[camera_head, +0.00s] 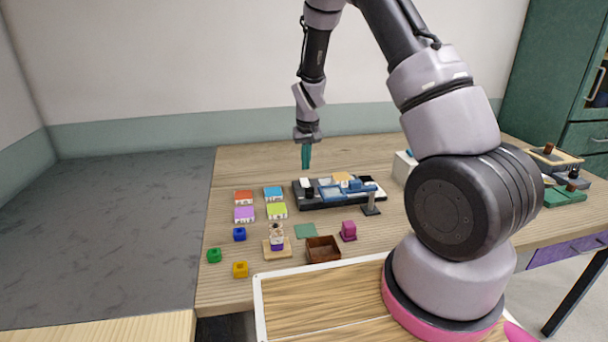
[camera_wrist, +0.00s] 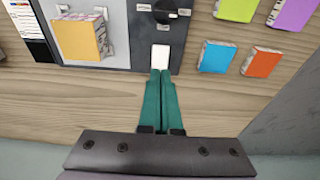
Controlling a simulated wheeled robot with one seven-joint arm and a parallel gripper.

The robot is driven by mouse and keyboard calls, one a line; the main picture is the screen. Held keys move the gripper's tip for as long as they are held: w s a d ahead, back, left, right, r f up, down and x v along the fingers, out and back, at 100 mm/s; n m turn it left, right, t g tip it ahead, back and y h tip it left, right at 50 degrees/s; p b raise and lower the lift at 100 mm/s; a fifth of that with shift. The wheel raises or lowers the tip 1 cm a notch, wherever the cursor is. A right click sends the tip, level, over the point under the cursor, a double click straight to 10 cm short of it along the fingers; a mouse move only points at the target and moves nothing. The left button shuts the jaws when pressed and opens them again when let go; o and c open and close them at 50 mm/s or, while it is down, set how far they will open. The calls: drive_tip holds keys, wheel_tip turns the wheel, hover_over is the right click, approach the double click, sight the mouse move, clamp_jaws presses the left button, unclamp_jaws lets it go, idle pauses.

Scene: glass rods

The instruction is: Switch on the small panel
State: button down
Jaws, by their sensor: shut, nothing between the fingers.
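The small panel is a dark grey plate (camera_wrist: 140,47) in the wrist view, bearing a white rocker switch (camera_wrist: 161,57) and a black round knob (camera_wrist: 166,12). In the head view the white switch (camera_head: 306,183) and black knob (camera_head: 309,193) sit at the left end of the long dark unit. My gripper (camera_wrist: 161,72) has its teal fingers shut together and empty. In the wrist view the fingertips appear right at the switch's near edge; I cannot tell whether they touch. In the head view my gripper (camera_head: 306,166) points down just above the switch.
Orange, blue, purple and lime blocks (camera_head: 277,210) lie left of the unit. A yellow block (camera_wrist: 80,38) rests on its lighter part. A brown open box (camera_head: 323,258), a magenta piece (camera_head: 348,230) and small cubes (camera_head: 240,269) stand nearer.

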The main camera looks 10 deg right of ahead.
sight(305, 179)
wheel_tip(305, 179, up, 8)
drive_tip(key=s, duration=0.1)
drive_tip(key=shift+r, duration=0.25)
drive_tip(key=shift+d, duration=0.1)
drive_tip(key=shift+w+r, duration=0.1)
drive_tip(key=shift+w, duration=0.45)
drive_tip(key=f, duration=0.4)
drive_tip(key=w+f, duration=0.1)
drive_tip(key=f, duration=0.4)
drive_tip(key=w+f, duration=0.1)
drive_tip(key=f, duration=0.4)
drive_tip(key=shift+w, duration=0.15)
